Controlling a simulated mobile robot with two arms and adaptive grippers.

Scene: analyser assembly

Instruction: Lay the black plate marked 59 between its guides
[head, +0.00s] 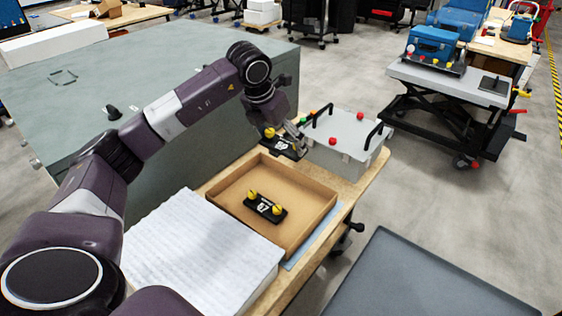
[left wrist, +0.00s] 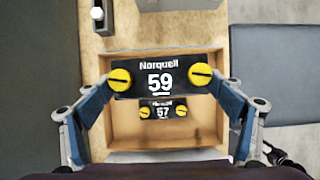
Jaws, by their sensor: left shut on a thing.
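The black plate marked 59 (left wrist: 160,82) has a yellow knob at each end and the word Norquell on it. My left gripper (head: 285,138) is shut on it, one blue finger at each end in the left wrist view. In the head view the plate (head: 284,149) is partly hidden by the gripper, near the far edge of the cardboard box and left of the grey case (head: 338,152). In the left wrist view it hangs above the box. I cannot make out the guides. My right gripper is not in view.
The open cardboard box (head: 311,218) holds a second black plate marked 57 (head: 265,208), with two yellow knobs. A white foam-like block (head: 195,255) lies in front of it on the wooden table. The grey case has black handles and red buttons.

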